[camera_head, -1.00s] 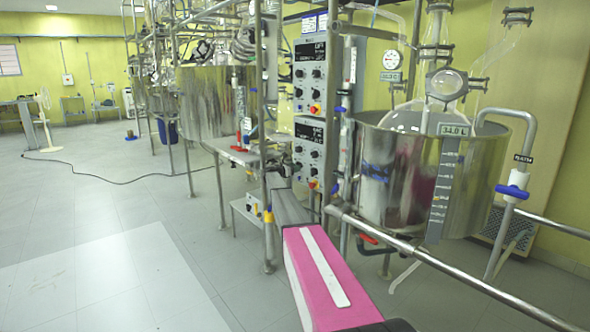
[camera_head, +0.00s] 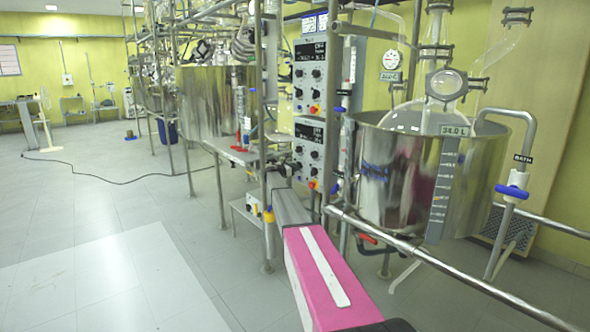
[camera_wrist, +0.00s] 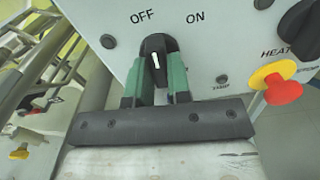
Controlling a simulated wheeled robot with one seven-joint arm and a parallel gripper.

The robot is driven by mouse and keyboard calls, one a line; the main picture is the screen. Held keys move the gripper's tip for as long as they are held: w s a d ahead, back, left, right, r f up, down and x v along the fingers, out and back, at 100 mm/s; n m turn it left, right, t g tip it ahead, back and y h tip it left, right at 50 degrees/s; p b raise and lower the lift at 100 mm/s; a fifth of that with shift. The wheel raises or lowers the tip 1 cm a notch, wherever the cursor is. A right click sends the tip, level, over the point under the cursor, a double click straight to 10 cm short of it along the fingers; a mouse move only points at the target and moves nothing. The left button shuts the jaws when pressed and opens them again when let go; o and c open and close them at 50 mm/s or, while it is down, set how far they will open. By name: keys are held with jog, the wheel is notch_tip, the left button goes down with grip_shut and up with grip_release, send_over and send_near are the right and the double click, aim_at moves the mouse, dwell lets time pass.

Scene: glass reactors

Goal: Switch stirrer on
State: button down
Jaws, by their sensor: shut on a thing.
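In the wrist view a black rotary knob (camera_wrist: 153,47) with a white pointer line sits on a pale control panel (camera_wrist: 225,45). The words OFF and ON are printed above it, OFF to the upper left and ON to the upper right. The pointer stands nearly upright, leaning slightly toward OFF. My gripper (camera_wrist: 156,82) has its green fingers closed on both sides of the knob. In the head view my arm reaches to the lower control box (camera_head: 308,150); the knob there is too small to make out.
A red and yellow stop button (camera_wrist: 279,84) and a HEAT knob (camera_wrist: 303,32) lie right of the gripper. A steel bath with a glass vessel (camera_head: 410,180) and a metal rail (camera_head: 440,265) stand right of my arm.

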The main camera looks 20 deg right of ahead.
jog(key=m, duration=1)
jog(key=shift+m, duration=0.3)
jog(key=shift+a, duration=0.1)
dwell(0.3)
jog(key=c, duration=1.1)
grip_release()
jog(key=shift+o, duration=0.2)
jog(key=v, duration=1)
jog(key=shift+a, duration=0.35)
jog(key=shift+s+r, duration=0.1)
